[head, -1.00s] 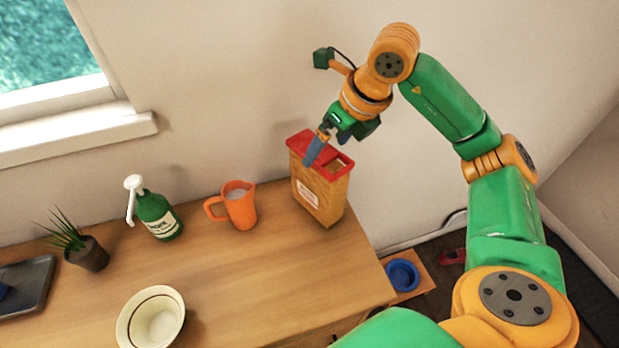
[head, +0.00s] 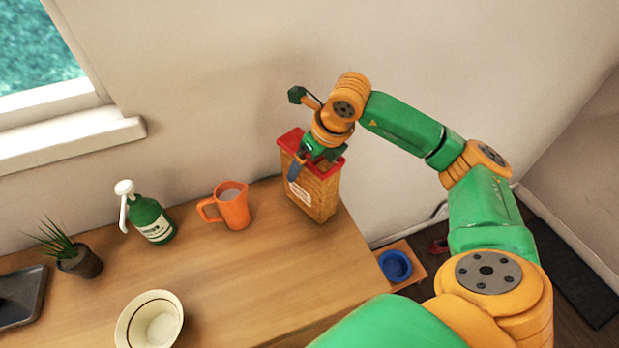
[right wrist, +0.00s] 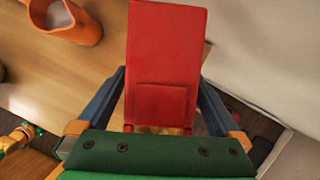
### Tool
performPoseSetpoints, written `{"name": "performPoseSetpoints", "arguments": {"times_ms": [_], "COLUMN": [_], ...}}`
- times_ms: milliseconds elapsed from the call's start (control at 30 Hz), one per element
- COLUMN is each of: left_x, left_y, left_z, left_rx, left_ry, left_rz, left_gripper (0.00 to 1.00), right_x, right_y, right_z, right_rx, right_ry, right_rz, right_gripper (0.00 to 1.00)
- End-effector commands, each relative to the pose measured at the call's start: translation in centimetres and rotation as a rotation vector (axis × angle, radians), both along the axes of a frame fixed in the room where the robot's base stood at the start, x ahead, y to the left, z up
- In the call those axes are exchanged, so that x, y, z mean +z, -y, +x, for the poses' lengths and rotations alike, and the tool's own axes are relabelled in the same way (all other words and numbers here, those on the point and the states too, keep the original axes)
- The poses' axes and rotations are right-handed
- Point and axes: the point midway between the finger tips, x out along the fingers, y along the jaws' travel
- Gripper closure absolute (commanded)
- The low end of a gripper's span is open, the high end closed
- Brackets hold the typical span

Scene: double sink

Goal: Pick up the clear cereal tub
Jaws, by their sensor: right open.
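The clear cereal tub (head: 318,196) stands upright at the right end of the wooden counter, its sides showing tan contents and a pale label under a red lid. My right gripper (head: 307,170) is over the tub's top, reaching down from above. In the right wrist view the tub's red lid (right wrist: 166,65) lies between the two blue fingers of the open gripper (right wrist: 165,100). A finger stands on each side of the tub; I cannot tell whether either touches it. My left gripper is not in view.
An orange measuring jug (head: 233,206) stands left of the tub, then a green pump bottle (head: 150,218) and a potted plant (head: 80,260). A cream bowl (head: 150,322) sits near the front. A blue bowl (head: 395,265) is lower, beyond the counter's right edge. A wall is behind.

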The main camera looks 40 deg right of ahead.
Motion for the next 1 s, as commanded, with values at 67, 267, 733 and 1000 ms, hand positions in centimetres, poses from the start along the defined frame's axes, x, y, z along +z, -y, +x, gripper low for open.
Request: {"name": "performPoseSetpoints", "arguments": {"times_ms": [67,267,733,1000], "left_x": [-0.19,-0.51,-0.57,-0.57], "left_y": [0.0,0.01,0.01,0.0], "left_z": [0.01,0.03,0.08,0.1], "left_rx": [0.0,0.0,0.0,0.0], "left_ry": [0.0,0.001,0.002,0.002], "left_rz": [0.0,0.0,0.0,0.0], "left_gripper": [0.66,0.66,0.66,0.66], "right_x": [-0.15,-0.38,-0.41,-0.41], "right_y": [0.0,-0.01,-0.02,-0.01], "right_z": [0.01,0.0,-0.01,0.0], "right_rx": [0.0,0.0,0.0,0.0], "right_ry": [0.0,0.001,0.0,0.0], "right_rz": [0.0,0.001,0.001,0.001], "right_gripper": [0.0,0.0,0.32,1.0]}}
